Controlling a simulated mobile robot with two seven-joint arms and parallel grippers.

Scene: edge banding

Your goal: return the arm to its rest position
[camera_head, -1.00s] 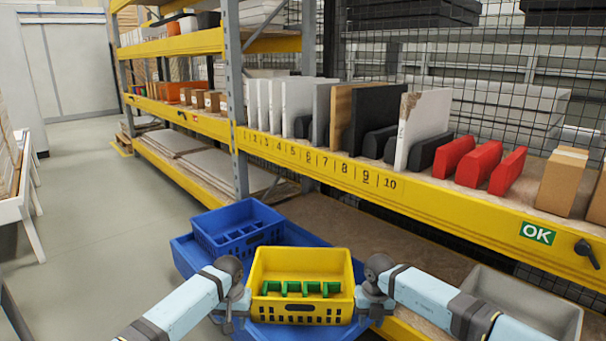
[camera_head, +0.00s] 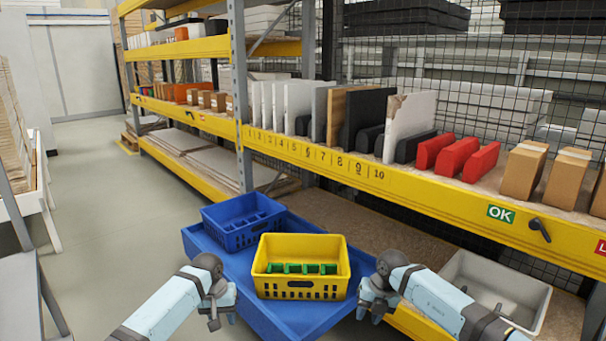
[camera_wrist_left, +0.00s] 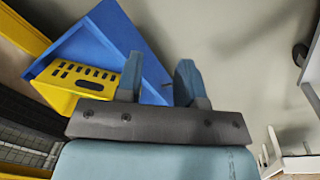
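My left gripper (camera_head: 221,312) is beside the left side of the yellow crate (camera_head: 301,289), with a gap between them. In the left wrist view its two fingers (camera_wrist_left: 158,82) stand apart with nothing between them; the yellow crate (camera_wrist_left: 82,77) is to their left. My right gripper (camera_head: 372,306) hangs to the right of the crate, apart from it; whether its fingers are open is too small to tell. The yellow crate holds green parts (camera_head: 300,268) and stands upright on a blue cart (camera_head: 268,313).
A blue crate (camera_head: 242,222) stands behind the yellow one on the cart. A shelf with a yellow numbered beam (camera_head: 310,154) holds upright boards and red blocks (camera_head: 460,158). A grey bin (camera_head: 497,288) is near my right arm. Open floor (camera_head: 110,235) lies to the left.

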